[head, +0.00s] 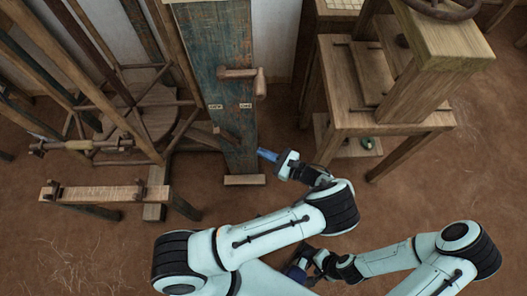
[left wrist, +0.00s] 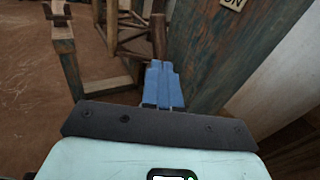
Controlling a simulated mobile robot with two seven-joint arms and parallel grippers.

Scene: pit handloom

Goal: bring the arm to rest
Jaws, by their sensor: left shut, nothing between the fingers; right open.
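My left gripper (head: 267,155) has blue fingers, shut with nothing between them. In the head view it points left, close to the lower right edge of an upright blue-green weathered board (head: 236,100). I cannot tell whether it touches the board. In the left wrist view the closed fingers (left wrist: 162,85) show in the middle, with the board (left wrist: 215,60) beside them on the right. My right gripper (head: 298,266) is low in the head view, open, beside my left arm, which partly hides it. I see nothing held in it.
A wooden handle (head: 240,74) sticks out from the board above small labels. A spoked wooden wheel frame (head: 125,105) stands at the left, with a low wooden bar (head: 105,193) in front. A wooden table (head: 385,122) stands at the right. The earthen floor (head: 75,255) is clear at lower left.

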